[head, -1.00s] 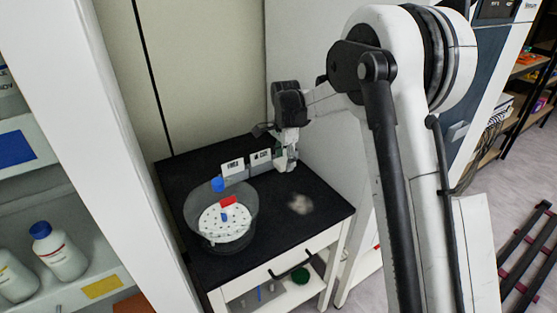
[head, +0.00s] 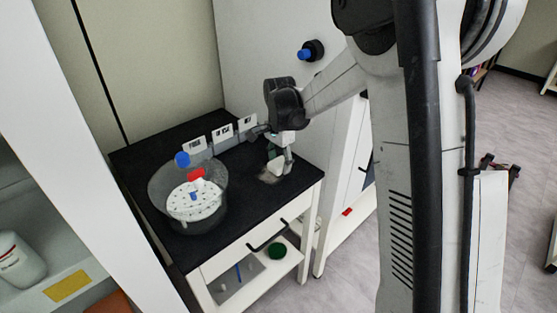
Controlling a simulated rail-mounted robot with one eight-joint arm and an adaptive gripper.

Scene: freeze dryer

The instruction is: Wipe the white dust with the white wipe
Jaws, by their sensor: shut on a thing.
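My gripper (head: 279,163) reaches down to the black tabletop near its right edge, shut on the white wipe (head: 275,166). The wipe shows as a small white patch between the fingers, low at the table surface. The white dust (head: 268,178) is a pale smudge on the black top, just under and in front of the gripper. The fingers and wipe cover part of the dust. I cannot tell whether the wipe touches the table.
A clear round vessel (head: 162,206) with a white perforated plate (head: 193,203) stands on the black table (head: 240,211), left of the gripper. Several small labelled cards (head: 222,133) stand behind it. A white cabinet wall (head: 250,70) rises behind.

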